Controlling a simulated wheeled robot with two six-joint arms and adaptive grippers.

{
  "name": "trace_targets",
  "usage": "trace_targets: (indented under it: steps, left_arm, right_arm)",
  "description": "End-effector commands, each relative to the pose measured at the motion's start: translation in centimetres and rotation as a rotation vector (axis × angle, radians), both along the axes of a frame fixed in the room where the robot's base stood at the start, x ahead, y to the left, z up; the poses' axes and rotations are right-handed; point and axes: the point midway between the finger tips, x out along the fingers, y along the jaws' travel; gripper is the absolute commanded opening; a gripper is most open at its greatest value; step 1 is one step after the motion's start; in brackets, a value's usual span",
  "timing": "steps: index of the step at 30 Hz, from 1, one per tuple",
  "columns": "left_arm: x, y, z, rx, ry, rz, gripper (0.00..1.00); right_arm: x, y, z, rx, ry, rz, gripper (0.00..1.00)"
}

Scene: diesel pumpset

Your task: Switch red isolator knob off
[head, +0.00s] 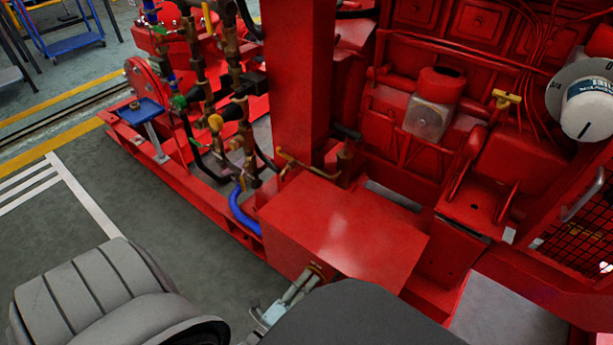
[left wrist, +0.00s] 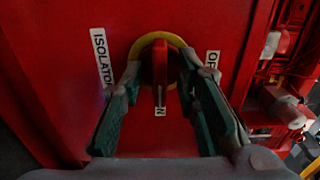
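The red isolator knob (left wrist: 160,72) is in the middle of the left wrist view, on a yellow ring (left wrist: 175,40) on a red panel. Its grip bar stands upright in that view, its lower end at a small white label, partly hidden. An ISOLATOR label (left wrist: 102,62) is on the left and another label (left wrist: 212,63), starting with O, on the right. My left gripper (left wrist: 160,76) is open, one finger each side of the knob, with gaps visible. In the head view, my left gripper (head: 290,297) is at the red box (head: 335,225). My right gripper is not in view.
A red post (head: 300,90) rises behind the box. The red engine (head: 440,100) is to the right, with pipes and valves (head: 215,90) to the left. A blue hose (head: 240,210) runs beside the box. Grey floor (head: 150,210) is clear at left.

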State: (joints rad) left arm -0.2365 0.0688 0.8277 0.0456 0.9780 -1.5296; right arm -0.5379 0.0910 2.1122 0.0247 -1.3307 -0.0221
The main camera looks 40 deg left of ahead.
Motion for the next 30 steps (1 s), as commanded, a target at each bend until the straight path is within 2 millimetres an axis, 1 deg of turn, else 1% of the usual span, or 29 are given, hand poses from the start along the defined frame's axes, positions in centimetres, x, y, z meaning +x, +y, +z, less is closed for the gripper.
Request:
trace_targets:
  steps: [1,4,5,13,19,26,30]
  left_arm:
    - [-0.02,0.00,0.00,0.000,0.000,0.000,0.19]
    - [-0.03,0.00,0.00,0.000,0.000,0.000,0.03]
    - [-0.03,0.00,0.00,0.000,0.000,0.000,0.00]
    - [-0.05,0.00,-0.01,-0.005,0.000,0.000,0.00]
    - [-0.06,0.00,-0.02,-0.050,-0.001,0.000,0.00]
    - [-0.07,-0.01,-0.03,-0.183,-0.003,0.000,0.00]
    - [-0.08,-0.01,-0.04,-0.302,-0.006,0.000,0.00]
  right_arm:
    - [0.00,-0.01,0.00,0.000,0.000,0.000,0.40]
    - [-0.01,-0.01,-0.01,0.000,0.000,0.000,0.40]
    - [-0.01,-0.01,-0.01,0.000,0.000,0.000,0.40]
    - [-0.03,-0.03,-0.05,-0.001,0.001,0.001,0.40]
    - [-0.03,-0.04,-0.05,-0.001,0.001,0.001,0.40]
    - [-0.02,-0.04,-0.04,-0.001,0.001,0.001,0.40]
    - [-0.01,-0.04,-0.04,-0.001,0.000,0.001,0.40]
